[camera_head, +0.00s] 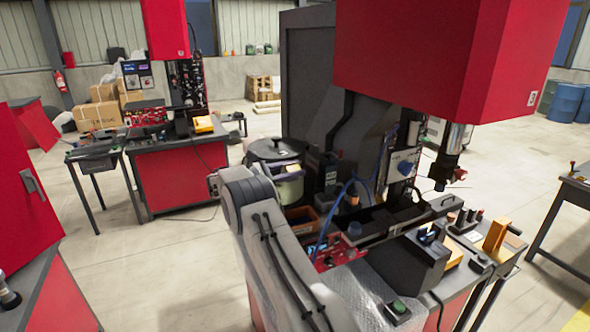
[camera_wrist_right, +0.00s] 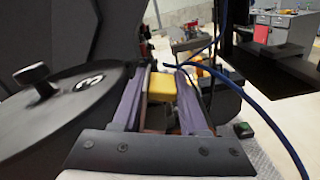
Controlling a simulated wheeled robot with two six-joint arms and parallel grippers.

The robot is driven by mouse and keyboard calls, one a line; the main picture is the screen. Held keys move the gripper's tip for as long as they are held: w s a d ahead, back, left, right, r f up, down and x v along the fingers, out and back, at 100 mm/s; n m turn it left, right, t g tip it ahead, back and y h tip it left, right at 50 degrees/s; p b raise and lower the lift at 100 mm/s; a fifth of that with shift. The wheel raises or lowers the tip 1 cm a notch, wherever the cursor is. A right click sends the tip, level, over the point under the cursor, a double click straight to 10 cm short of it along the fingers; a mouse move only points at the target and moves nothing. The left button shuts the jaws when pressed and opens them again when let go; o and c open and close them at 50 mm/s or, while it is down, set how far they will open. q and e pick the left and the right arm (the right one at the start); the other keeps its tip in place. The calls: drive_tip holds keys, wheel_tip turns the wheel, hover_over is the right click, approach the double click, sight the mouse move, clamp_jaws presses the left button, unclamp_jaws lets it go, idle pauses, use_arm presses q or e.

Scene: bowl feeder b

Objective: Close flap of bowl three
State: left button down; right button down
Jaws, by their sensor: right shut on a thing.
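Bowl three has a dark round lid (camera_wrist_right: 68,100) with a black knob and a white "3" at the left of the right wrist view. In the head view a pale bowl with a dark lid (camera_head: 272,149) stands behind my right arm. My right gripper (camera_wrist_right: 163,73) has its two grey-purple fingers just right of the lid. My left gripper is not in view.
A blue cable (camera_wrist_right: 255,105) crosses right of the fingers. A green button box (camera_wrist_right: 243,130) sits on the bench at right; it also shows in the head view (camera_head: 397,310). A large red machine housing (camera_head: 440,55) overhangs the bench. An orange box (camera_head: 300,216) lies near the bowl.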

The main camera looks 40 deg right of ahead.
sight(286, 169)
drive_tip(key=shift+w+f+n, duration=0.2)
drive_tip(key=shift+n, duration=0.7)
drive_tip(key=shift+w+r, duration=0.1)
drive_tip(key=shift+r, duration=0.1)
idle(0.5)
drive_tip(key=c, duration=0.6)
unclamp_jaws()
drive_tip(key=shift+o, duration=0.4)
drive_tip(key=shift+a, duration=0.1)
drive_tip(key=shift+v, duration=2.65)
drive_tip(key=v, duration=0.6)
drive_tip(key=shift+a, duration=0.25)
